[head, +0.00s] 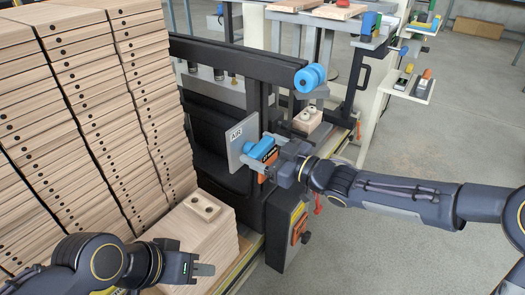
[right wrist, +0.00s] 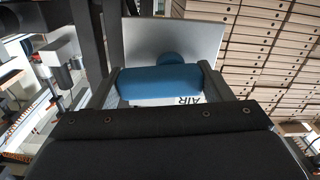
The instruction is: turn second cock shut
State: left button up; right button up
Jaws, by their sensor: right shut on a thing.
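A grey upright plate marked AIR (head: 235,138) is fixed at the front of the black machine frame, and it also shows in the right wrist view (right wrist: 205,40). My right gripper (head: 270,156) is at this plate, shut on a blue cock handle (head: 260,148). In the right wrist view the handle (right wrist: 158,84) lies crosswise between the two fingers. A round blue piece (right wrist: 168,58) shows behind it against the plate. My gripper hides part of the cock and its surroundings. My left gripper (head: 203,270) is away at the lower left, near the wooden blocks; its finger gap is unclear.
Tall stacks of wooden boards (head: 85,110) fill the left. A wooden block with two holes (head: 203,208) stands in front of them. A blue roller (head: 310,78) sticks out above my right gripper. A grey box with an orange part (head: 300,228) is below. Floor is clear at right.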

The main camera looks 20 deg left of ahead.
jog(key=n+b, duration=0.1)
jog(key=n, duration=0.3)
jog(key=shift+r+b, duration=0.1)
jog(key=shift+b, duration=0.3)
jog(key=n+b, duration=0.1)
jog(key=n, duration=0.1)
jog(key=n+b, duration=0.1)
jog(key=n, duration=0.1)
jog(key=shift+s+a+r, duration=0.1)
jog(key=shift+s, duration=0.1)
jog(key=n+b, duration=0.1)
jog(key=n, duration=0.1)
jog(key=n+b, duration=0.1)
jog(key=n, duration=0.1)
jog(key=shift+s+r+n, duration=0.1)
jog(key=shift+s+n, duration=0.1)
jog(key=shift+n, duration=0.1)
jog(key=shift+s+a+r+n+b, duration=0.1)
jog(key=shift+n+b, duration=0.5)
jog(key=shift+n, duration=0.3)
jog(key=shift+s+r+n+b, duration=0.1)
jog(key=shift+n+b, duration=0.5)
jog(key=shift+n, duration=0.3)
jog(key=o, duration=1)
